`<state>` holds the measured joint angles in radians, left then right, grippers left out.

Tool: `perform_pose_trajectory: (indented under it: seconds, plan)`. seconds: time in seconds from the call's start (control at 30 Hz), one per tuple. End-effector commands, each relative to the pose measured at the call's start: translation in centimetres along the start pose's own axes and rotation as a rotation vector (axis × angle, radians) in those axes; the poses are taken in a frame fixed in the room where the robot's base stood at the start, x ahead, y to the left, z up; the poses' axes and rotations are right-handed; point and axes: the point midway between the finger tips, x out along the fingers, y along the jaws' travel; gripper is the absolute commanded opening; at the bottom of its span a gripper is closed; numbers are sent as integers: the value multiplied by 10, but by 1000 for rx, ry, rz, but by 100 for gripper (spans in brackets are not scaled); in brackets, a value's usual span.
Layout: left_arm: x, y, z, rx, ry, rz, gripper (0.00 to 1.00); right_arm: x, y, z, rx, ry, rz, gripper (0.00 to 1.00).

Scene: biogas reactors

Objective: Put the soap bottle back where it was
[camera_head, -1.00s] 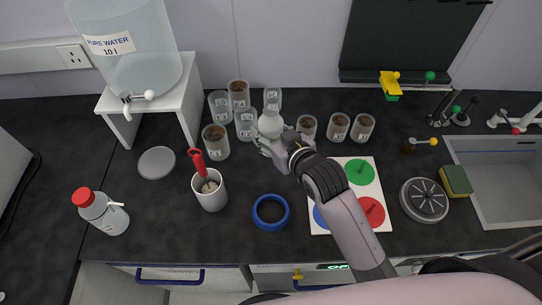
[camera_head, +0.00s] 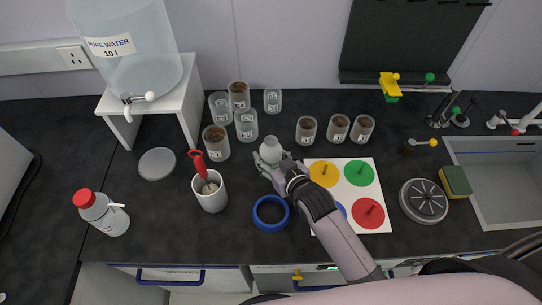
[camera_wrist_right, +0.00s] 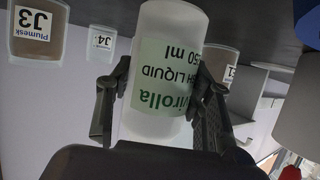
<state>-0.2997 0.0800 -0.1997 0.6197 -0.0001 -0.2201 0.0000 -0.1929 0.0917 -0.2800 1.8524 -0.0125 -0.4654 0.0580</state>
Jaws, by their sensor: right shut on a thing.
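The soap bottle (camera_head: 271,146) is a pale, translucent bottle; its green label with dish liquid lettering shows upside down in the right wrist view (camera_wrist_right: 168,70). My right gripper (camera_head: 268,162) is shut on it, one finger on each side, in the middle of the counter. The bottle is in front of the small jar at the back and left of the card with coloured circles. I cannot tell whether its base touches the counter. My left gripper is not in view.
Several labelled jars (camera_head: 216,142) stand behind and left; three more (camera_head: 338,127) stand back right. A blue ring (camera_head: 270,212) and a white cup (camera_head: 210,192) are in front. The coloured card (camera_head: 348,195) is right, then a round drain piece (camera_head: 423,200), sponge (camera_head: 455,181) and sink (camera_head: 495,190).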

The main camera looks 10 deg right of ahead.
Motion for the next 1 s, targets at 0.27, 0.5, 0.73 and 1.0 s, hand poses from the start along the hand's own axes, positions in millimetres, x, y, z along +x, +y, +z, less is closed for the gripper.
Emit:
perform_pose_trajectory:
  seconds: [0.27, 0.5, 0.73, 1.0]
  plan:
    - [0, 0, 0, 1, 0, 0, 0, 0, 0, 1, 0, 0, 0, 63]
    - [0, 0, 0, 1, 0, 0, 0, 0, 0, 1, 0, 0, 0, 67]
    - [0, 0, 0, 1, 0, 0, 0, -4, 0, 0, 0, -1, 0, 67]
    - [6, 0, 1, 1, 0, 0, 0, -48, 0, 2, 0, -2, 0, 67]
